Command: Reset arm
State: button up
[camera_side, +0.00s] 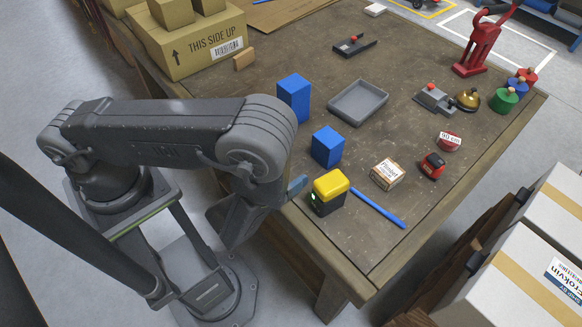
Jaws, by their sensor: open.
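My gripper (297,186) is mostly hidden behind my own arm links at the left front edge of the wooden table (400,80). Only a small bluish-grey tip shows, and it is open. Nothing is visible in it. It is just left of a yellow and black device (329,192) with a green light, and whether they touch is unclear. My arm is folded, with its bent joint near the table's left edge.
Two blue boxes (294,97) (327,147), a grey tray (358,102), a blue stick (377,208), a small carton (386,174) and a red tape measure (432,165) lie on the table. A big cardboard box (195,50) stands at the back left. White cartons (520,285) stand right.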

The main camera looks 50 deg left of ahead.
notch_tip(320, 180, up, 11)
jog(key=w+t+y, duration=0.2)
jog(key=s+a+r+n+g+y, duration=0.4)
jog(key=a+n+g+y, duration=0.2)
jog(key=a+n+g, duration=0.3)
jog(key=s+a+r+n+g+y, duration=0.4)
jog(key=a+n+g+y, duration=0.3)
jog(key=n, duration=0.4)
jog(key=s+d+r+n+g+h, duration=0.1)
jog(key=s+r+n+g+h, duration=0.15)
jog(key=s+n+h, duration=0.45)
jog(key=w+d+r+n+t+h, duration=0.2)
jog(key=d+r+n+t+h, duration=0.2)
jog(key=r+n+h, duration=0.3)
jog(key=shift+w+d+r+n+h, duration=0.3)
jog(key=shift+d+n+h, duration=0.3)
jog(key=shift+n, duration=0.4)
